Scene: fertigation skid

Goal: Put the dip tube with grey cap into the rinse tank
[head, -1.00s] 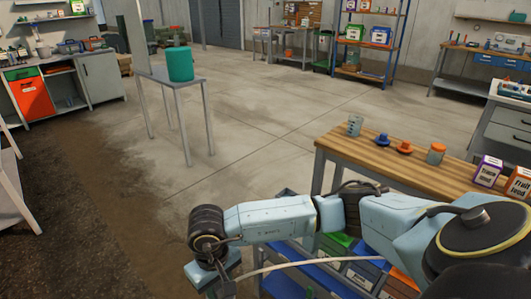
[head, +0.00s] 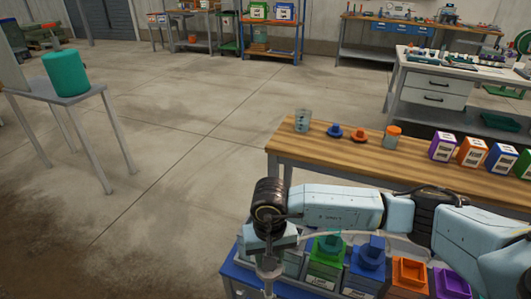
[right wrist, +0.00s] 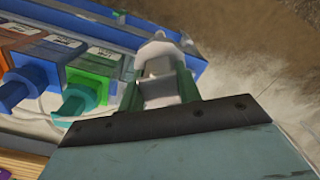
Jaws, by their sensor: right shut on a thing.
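My right gripper (head: 268,268) is at the bottom of the head view, shut on the grey cap of the dip tube (head: 268,286). The tube hangs below it and runs out of the picture. In the right wrist view the pale grey cap (right wrist: 158,65) sits between the two fingers. A thin pale hose (head: 342,233) trails off to the right behind my arm. A grey tank (head: 293,263) stands just right of the gripper on the blue skid (head: 240,274); I cannot read its label. My left gripper is out of view.
Tanks with green (head: 328,248), blue (head: 370,250), orange (head: 410,270) and purple (head: 450,282) tops line the skid. A wooden bench (head: 300,153) with caps and boxes stands behind. A table with a teal bucket (head: 67,74) is at left. Open floor lies between.

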